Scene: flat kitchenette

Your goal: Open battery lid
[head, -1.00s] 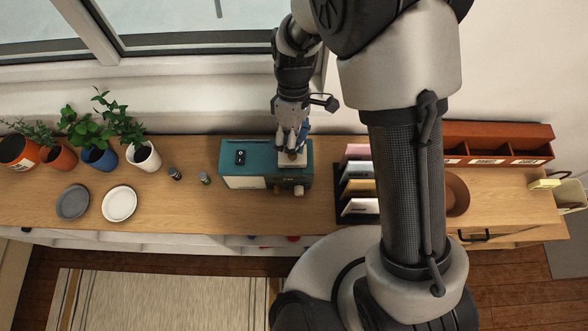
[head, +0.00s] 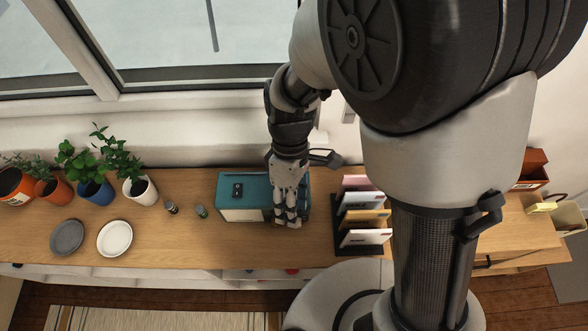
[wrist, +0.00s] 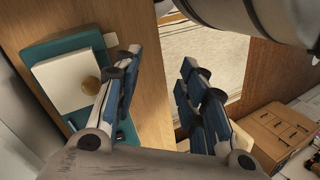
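A teal box-shaped device (head: 258,180) stands on the wooden counter, with a black switch panel (head: 238,191) on top. My gripper (head: 287,219) is over the device's right part and front edge and hides much of that end. In the wrist view, a cream square lid (wrist: 66,82) lies on the teal top (wrist: 45,47), with a round brass knob (wrist: 91,86) on it. My gripper (wrist: 160,68) is open, its blue-padded fingers apart and nothing between them. The left finger is beside the knob in the picture; I cannot tell whether they touch.
Two small batteries (head: 172,208) (head: 201,211) stand left of the device. Plates (head: 115,239) and potted plants (head: 141,188) are farther left. A letter rack (head: 362,245) stands close on the right. Bare counter (head: 160,240) lies left of the device.

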